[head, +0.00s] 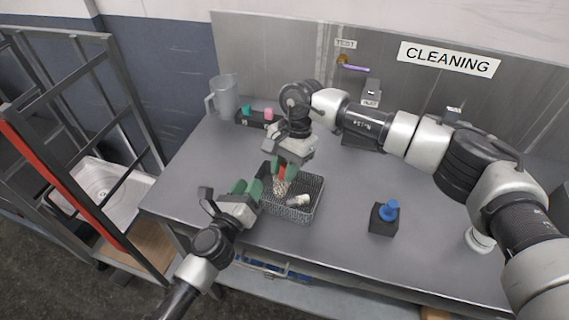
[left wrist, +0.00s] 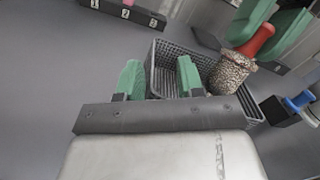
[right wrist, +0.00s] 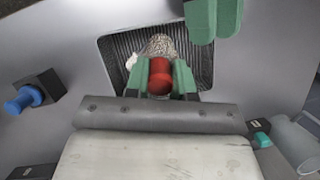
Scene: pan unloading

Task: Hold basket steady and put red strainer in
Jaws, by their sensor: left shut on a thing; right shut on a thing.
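The grey wire basket (head: 312,207) stands on the table; it also shows in the left wrist view (left wrist: 168,56) and the right wrist view (right wrist: 118,60). My left gripper (head: 249,192) is shut on the basket's left wall, its green fingers astride the rim. My right gripper (head: 285,163) is shut on the red handle of the strainer (right wrist: 160,78), above the basket. The strainer's mesh end points down into the basket opening; the red handle shows in the left wrist view (left wrist: 260,40). I cannot tell if the mesh touches the basket floor. A white item (head: 299,200) lies inside the basket.
A black block with a blue-topped piece (head: 383,218) stands right of the basket. A clear jug (head: 223,97) and a black numbered holder (head: 250,119) with coloured pieces stand at the back left. The table front right of the basket is clear.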

